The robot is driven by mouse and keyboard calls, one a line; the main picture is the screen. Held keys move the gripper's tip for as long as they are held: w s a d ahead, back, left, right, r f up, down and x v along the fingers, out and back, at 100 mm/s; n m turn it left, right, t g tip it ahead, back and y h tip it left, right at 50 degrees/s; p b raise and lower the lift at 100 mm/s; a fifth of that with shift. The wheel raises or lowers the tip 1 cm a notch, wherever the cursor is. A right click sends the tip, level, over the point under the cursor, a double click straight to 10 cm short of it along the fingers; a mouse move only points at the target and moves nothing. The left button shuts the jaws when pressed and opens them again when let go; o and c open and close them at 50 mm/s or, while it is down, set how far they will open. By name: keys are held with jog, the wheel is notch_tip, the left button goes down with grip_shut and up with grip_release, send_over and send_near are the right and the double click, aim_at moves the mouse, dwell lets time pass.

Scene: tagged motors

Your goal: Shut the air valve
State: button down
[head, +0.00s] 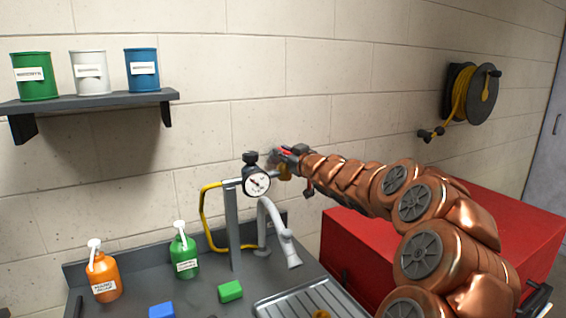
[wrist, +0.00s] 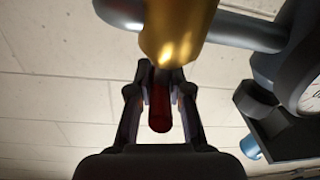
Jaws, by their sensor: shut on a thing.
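The air valve has a brass body (wrist: 178,28) on a grey pipe and a red lever (wrist: 160,116). In the wrist view the lever points down from the brass body between my fingers. My gripper (wrist: 162,97) is shut on the red lever, with a finger on each side. In the head view my gripper (head: 287,157) reaches to the pipe just right of the pressure gauge (head: 257,184). There the brass body (head: 284,172) shows only as a small patch, and the lever is mostly hidden by my gripper.
Below are a sink (head: 315,300), a white spout (head: 278,225), a yellow hose (head: 206,215), a green bottle (head: 184,252), an orange bottle (head: 103,276) and sponges. A shelf (head: 95,101) with cans is at left. A red cabinet (head: 345,250) stands under my arm; a hose reel (head: 478,95) hangs right.

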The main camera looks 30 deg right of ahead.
jog(key=shift+r+m+h+b, duration=0.1)
jog(key=shift+m+h+b, duration=0.55)
jog(key=shift+b, duration=0.7)
jog(key=c, duration=1.1)
grip_release()
jog(key=shift+s, duration=0.1)
jog(key=s+a, duration=0.1)
jog(key=s, duration=1)
jog(key=shift+s, duration=0.4)
jog(key=shift+a, duration=0.1)
